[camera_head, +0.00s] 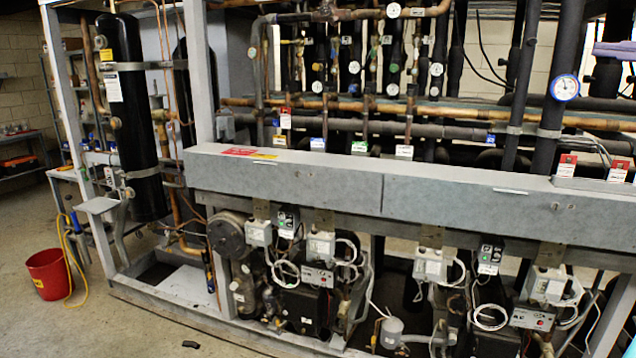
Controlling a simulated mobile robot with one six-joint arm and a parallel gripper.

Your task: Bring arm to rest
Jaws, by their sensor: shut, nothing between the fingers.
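No part of my gripper shows in the camera_head view, and I cannot make out my arm for sure. The compressor rack (330,185) fills most of the view, with a long grey beam across its front. A tall black cylinder (125,115) stands upright in the rack's left end. A round blue-rimmed gauge (565,88) sits on a dark pipe at the upper right.
A red bucket (48,274) stands on the floor at the left, with a yellow hose (70,255) beside it. A small dark object (190,344) lies on the floor in front of the rack. Shelves (22,155) stand at the far left. The floor at lower left is mostly clear.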

